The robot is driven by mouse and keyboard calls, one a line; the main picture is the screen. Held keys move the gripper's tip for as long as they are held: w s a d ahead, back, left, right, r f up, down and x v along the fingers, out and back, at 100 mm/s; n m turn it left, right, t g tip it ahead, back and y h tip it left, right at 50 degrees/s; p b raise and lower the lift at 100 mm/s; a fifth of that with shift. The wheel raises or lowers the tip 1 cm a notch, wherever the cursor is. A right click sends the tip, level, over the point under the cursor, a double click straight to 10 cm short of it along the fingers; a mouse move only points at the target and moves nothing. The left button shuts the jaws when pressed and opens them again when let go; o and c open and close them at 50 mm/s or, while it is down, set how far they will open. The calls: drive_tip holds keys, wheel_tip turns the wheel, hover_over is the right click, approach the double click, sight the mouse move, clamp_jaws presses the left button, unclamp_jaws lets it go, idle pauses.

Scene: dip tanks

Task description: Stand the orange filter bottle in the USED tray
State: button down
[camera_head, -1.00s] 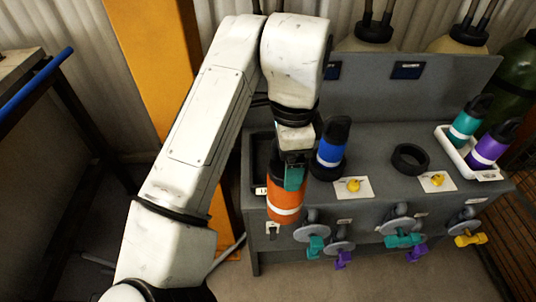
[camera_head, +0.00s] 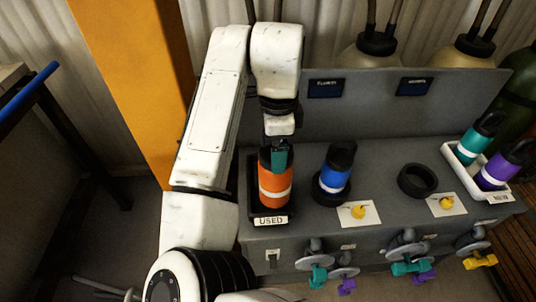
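The orange filter bottle (camera_head: 275,193), with a white band and dark cap, is upright at the left end of the grey bench. It is over or in the black USED tray (camera_head: 253,203), whose white label (camera_head: 271,220) faces the front. I cannot tell whether the bottle's base touches the tray floor. My gripper (camera_head: 280,157), with a teal finger showing, is shut on the bottle's upper part. The far finger is hidden.
A blue bottle (camera_head: 335,172) stands in a black ring right of the tray. An empty black ring (camera_head: 418,180) is further right. A white NEW tray (camera_head: 461,165) holds teal and purple bottles. Several valves with coloured handles (camera_head: 410,268) line the bench front.

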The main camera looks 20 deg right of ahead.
drive_tip(key=w+d+f+p, duration=0.1)
drive_tip(key=w+f, duration=0.6)
drive_tip(key=f, duration=0.3)
drive_tip(key=shift+d+f, duration=0.1)
drive_tip(key=shift+f, duration=0.05)
unclamp_jaws()
wheel_tip(320, 180, up, 12)
drive_tip(key=b, duration=0.1)
drive_tip(key=shift+b, duration=0.35)
idle(0.5)
